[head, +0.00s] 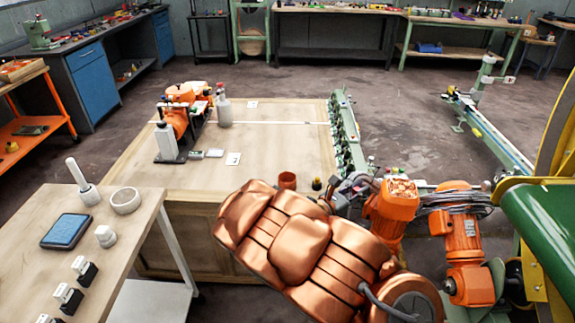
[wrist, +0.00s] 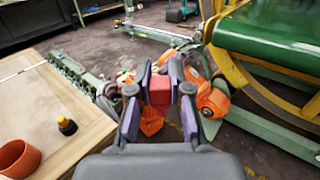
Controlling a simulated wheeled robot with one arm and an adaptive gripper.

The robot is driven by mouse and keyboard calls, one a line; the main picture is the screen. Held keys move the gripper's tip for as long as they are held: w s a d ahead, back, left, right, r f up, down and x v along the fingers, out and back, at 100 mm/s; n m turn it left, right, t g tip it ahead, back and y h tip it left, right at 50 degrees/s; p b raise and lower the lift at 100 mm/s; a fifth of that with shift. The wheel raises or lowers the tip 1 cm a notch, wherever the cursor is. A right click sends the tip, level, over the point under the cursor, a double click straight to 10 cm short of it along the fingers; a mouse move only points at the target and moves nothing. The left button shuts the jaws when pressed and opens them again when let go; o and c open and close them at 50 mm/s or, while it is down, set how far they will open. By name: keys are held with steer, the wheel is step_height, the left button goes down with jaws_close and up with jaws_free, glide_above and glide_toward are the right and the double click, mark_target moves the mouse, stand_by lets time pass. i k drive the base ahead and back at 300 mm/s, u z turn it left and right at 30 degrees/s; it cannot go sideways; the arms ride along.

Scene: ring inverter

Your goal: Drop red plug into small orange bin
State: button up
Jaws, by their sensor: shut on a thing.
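The red plug (wrist: 160,91) is between the two fingers of my gripper (wrist: 159,95) in the wrist view, and the gripper is shut on it. The small orange bin (wrist: 17,158) stands on the wooden table at the lower left of the wrist view, apart from the gripper. In the head view the bin (head: 287,180) is near the table's front edge. My gripper (head: 352,188) shows there to the right of the bin, partly hidden by my copper-coloured arm.
A black and yellow knob-like piece (wrist: 67,126) stands on the wooden table (head: 270,130) between bin and gripper. A green rail of fittings (head: 344,130) runs along the table's right edge. Orange motors (head: 462,243) are at the right. The table's middle is clear.

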mark_target(289, 187)
steer(key=i, duration=0.9)
steer(key=u, duration=2.8)
